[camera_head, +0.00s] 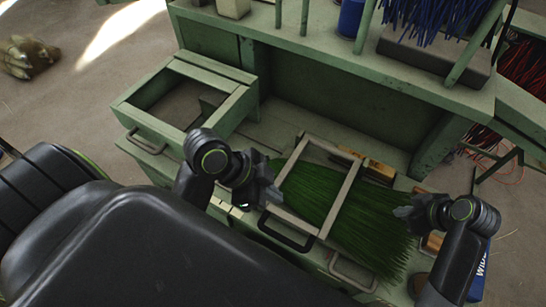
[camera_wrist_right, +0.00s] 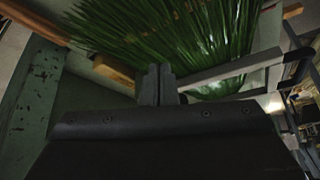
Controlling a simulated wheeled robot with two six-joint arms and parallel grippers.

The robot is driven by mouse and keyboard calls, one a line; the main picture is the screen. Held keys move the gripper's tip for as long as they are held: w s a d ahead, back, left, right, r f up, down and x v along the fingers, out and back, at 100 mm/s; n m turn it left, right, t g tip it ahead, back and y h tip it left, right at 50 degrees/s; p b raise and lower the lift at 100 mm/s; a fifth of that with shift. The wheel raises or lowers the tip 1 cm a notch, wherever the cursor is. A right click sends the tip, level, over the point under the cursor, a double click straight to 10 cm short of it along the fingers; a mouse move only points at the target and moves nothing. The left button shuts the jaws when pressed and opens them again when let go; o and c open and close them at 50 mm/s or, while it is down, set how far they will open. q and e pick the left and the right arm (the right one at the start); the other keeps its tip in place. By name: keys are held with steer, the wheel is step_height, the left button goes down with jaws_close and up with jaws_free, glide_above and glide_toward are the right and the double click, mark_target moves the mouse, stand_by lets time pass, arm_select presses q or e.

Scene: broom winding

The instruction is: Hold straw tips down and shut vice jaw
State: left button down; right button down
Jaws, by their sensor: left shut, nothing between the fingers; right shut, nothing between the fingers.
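Green broom straw (camera_head: 355,225) lies fanned out on the green bench, its wide end toward the lower right; it also shows in the right wrist view (camera_wrist_right: 170,25). A pale metal frame (camera_head: 341,200), which looks like the vice jaw, lies across the straw, with a dark handle (camera_head: 286,234) at its front. My left gripper (camera_head: 274,192) is shut and empty at the straw's narrow left end, beside the frame. My right gripper (camera_head: 402,212) is shut and empty at the wide end, by the tips; its fingers show in its wrist view (camera_wrist_right: 158,84). Whether either touches the straw is unclear.
An open empty drawer (camera_head: 150,120) juts out at the left. A shelf (camera_head: 340,62) with blue bristles (camera_head: 430,14) stands at the back. Wooden blocks (camera_head: 380,169) lie behind the straw, and a blue box (camera_head: 479,275) stands at the right.

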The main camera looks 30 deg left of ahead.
steer(key=shift+r, duration=1.55)
